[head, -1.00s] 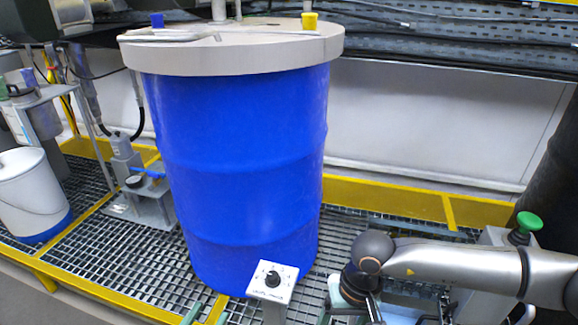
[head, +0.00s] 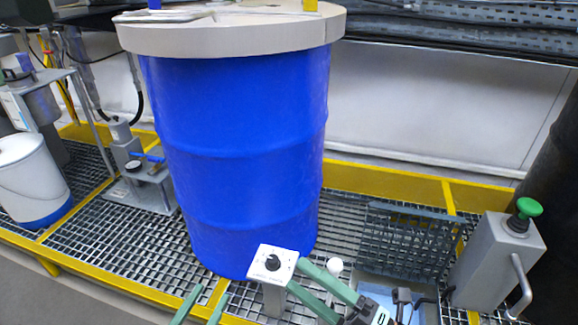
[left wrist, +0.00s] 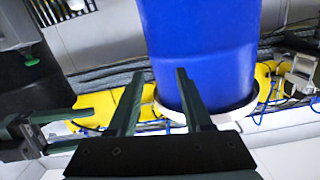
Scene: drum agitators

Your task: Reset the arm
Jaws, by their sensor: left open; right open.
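My left gripper (head: 212,294) shows only its green fingers at the bottom edge of the head view. They are apart and empty, in front of the blue drum (head: 235,150). In the left wrist view my left gripper (left wrist: 157,80) is open, its fingers pointing toward the drum (left wrist: 200,45) with nothing between them. My right gripper (head: 294,274) has its green fingers spread beside the white-faced dial box (head: 273,262), in front of the drum's foot. One finger overlaps the box's edge in the picture; I cannot tell whether they touch.
A grey box with a green button (head: 529,207) stands at the right. A white bucket (head: 30,180) and a grey fixture (head: 150,187) stand at the left on metal grating. Yellow edging (head: 400,187) runs behind. A white ball knob (head: 335,265) shows behind my right gripper.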

